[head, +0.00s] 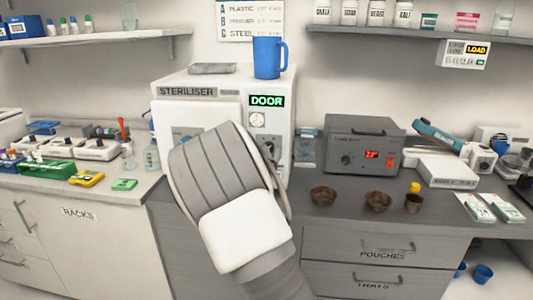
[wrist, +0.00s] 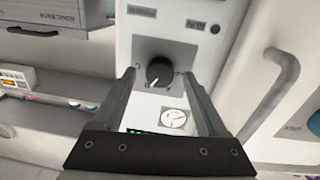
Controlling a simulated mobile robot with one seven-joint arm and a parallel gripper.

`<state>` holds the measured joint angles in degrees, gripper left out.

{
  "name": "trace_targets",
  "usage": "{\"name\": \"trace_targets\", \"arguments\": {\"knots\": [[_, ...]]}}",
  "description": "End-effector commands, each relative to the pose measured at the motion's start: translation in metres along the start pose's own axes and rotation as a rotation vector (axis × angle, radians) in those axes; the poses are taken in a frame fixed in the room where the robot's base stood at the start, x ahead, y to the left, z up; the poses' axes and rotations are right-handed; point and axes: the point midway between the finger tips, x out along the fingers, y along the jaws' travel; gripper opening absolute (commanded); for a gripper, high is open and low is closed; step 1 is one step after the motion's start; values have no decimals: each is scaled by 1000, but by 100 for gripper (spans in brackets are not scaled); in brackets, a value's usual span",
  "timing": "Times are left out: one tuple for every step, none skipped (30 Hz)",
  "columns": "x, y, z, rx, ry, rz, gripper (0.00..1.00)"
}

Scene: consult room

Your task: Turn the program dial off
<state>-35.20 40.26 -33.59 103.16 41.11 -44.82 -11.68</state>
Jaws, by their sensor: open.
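The program dial (wrist: 159,72) is a round black knob with a white pointer mark, set on the steriliser's light front panel. In the wrist view the mark points down and slightly left. My gripper (wrist: 158,74) is open, with one finger on each side of the dial and a gap visible on both sides. Nothing is held. In the head view the steriliser (head: 170,82) is a white box with a green DOOR display (head: 266,101) and a round gauge (head: 257,120). My arm hides most of the panel below the gauge there, and I cannot make out my fingers.
The steriliser's door handle (wrist: 270,95) sticks out to the right in the wrist view. A blue mug (head: 268,57) stands on the steriliser. A grey box with a red display (head: 350,143) and brown bowls (head: 323,194) are on the counter to the right. Racks and bottles crowd the left counter.

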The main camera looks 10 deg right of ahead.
Motion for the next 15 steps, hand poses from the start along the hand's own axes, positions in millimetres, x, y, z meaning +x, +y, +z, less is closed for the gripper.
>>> {"name": "trace_targets", "arguments": {"knots": [[1, 0, 0, 0, 0, 0, 75], [1, 0, 0, 0, 0, 0, 75], [1, 0, 0, 0, 0, 0, 75], [1, 0, 0, 0, 0, 0, 75], [1, 0, 0, 0, 0, 0, 75], [1, 0, 0, 0, 0, 0, 75], [1, 0, 0, 0, 0, 0, 75], [1, 0, 0, 0, 0, 0, 74], [1, 0, 0, 0, 0, 0, 66], [1, 0, 0, 0, 0, 0, 61], [1, 0, 0, 0, 0, 0, 56], [1, 0, 0, 0, 0, 0, 48], [1, 0, 0, 0, 0, 0, 43], [1, 0, 0, 0, 0, 0, 38], [1, 0, 0, 0, 0, 0, 30]]}}
